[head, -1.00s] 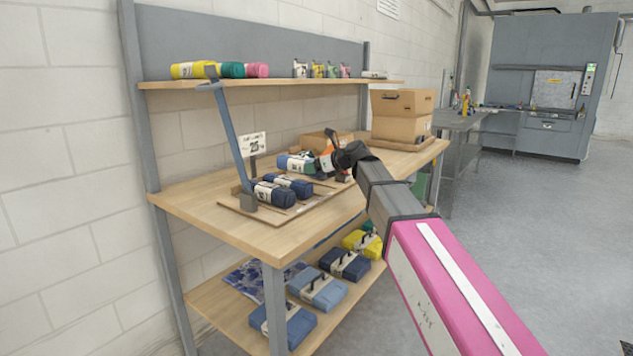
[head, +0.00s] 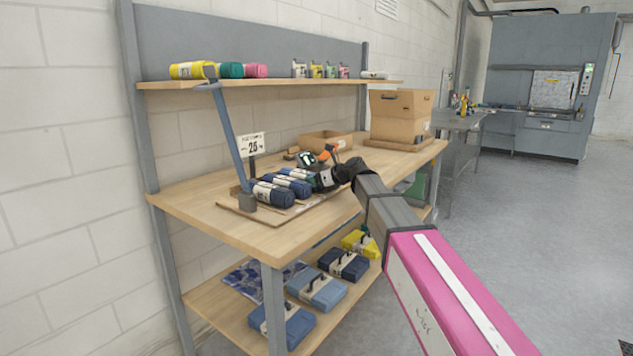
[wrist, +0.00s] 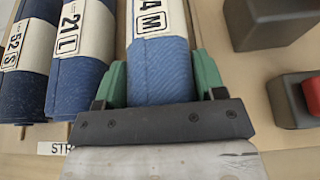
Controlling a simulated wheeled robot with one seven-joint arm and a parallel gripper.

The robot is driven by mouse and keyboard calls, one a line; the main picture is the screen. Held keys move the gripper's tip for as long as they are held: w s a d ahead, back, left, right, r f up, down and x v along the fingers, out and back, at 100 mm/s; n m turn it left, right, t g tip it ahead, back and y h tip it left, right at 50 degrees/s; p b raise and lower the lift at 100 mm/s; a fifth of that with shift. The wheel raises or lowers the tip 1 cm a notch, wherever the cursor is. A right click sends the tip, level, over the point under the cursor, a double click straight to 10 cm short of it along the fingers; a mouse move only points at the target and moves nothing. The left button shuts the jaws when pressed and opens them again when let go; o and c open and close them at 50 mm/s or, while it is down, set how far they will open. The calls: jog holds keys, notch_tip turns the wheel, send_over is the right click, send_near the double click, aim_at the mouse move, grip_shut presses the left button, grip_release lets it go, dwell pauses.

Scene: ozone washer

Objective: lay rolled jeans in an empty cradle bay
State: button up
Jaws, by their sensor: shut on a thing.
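My gripper (wrist: 160,85) is shut on a blue rolled pair of jeans (wrist: 158,62) with a white band reading "4 M"; its green fingers press on both sides of the roll. Two other banded rolls lie to its left in the wrist view: one marked "21 L" (wrist: 78,75) and a darker one marked "52 S" (wrist: 25,80). In the head view the rolls (head: 272,194) lie side by side on the wooden cradle board (head: 290,213) on the bench. My arm hides part of the held roll there, and I cannot tell whether it touches the board.
A grey post with a blue lever (head: 230,135) stands at the cradle's near left, by a sign reading 25 (head: 252,146). Dark blocks (wrist: 270,22), one with a red part, lie right of my gripper.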

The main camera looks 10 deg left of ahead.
jog(key=o, duration=1.1)
jog(key=shift+f, duration=0.1)
jog(key=shift+o, duration=0.2)
jog(key=v, duration=1.2)
